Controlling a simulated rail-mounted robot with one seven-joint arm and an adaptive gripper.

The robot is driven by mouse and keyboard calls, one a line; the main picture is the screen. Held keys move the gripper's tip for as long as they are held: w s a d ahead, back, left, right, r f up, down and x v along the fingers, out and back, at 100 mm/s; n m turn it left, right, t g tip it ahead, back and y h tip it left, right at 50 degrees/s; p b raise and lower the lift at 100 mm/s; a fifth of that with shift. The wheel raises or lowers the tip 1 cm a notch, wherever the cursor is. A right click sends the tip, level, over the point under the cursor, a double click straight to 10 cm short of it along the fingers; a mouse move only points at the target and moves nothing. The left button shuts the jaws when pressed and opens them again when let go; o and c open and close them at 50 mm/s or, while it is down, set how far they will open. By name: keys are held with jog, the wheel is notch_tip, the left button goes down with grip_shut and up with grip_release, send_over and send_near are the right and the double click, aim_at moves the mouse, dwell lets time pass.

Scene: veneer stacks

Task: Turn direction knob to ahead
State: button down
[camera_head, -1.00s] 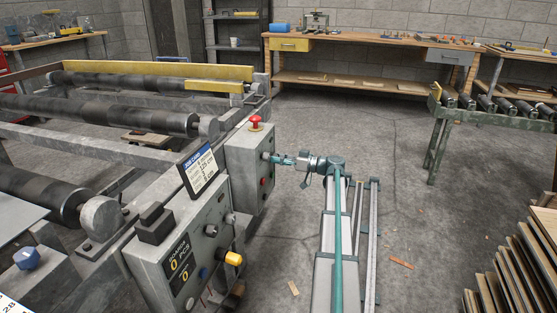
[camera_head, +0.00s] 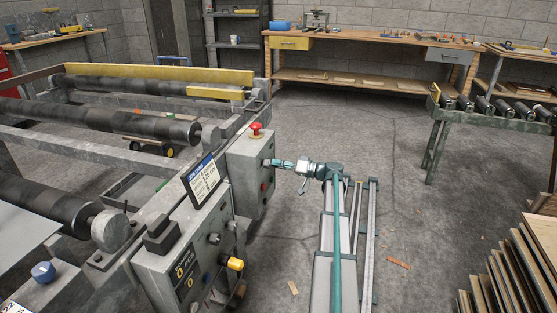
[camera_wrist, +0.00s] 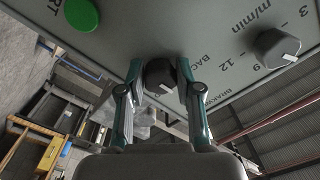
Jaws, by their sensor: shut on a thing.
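The direction knob (camera_wrist: 160,76), dark with a pale pointer mark, sits on the grey panel face between my fingers in the wrist view. My gripper (camera_wrist: 159,84) is shut on it, one finger on each side. Lettering reading "BACK" (camera_wrist: 204,63) is printed to its right; other lettering near it is partly hidden. In the head view my gripper (camera_head: 274,162) reaches the right face of the grey control box (camera_head: 250,168); the knob itself is hard to make out there.
A green button (camera_wrist: 82,14) and a second dark knob (camera_wrist: 276,47) with a numbered m/min scale flank the held knob. A red emergency button (camera_head: 256,128) tops the box. A nearer panel carries a yellow knob (camera_head: 235,264). Stacked veneer (camera_head: 510,275) stands at right.

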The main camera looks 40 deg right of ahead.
jog(key=shift+r+m+p, duration=0.15)
jog(key=shift+m+p, duration=3.05)
jog(key=shift+m, duration=0.5)
jog(key=c, duration=0.8)
grip_release()
jog(key=shift+o, duration=0.2)
jog(key=v, duration=1.2)
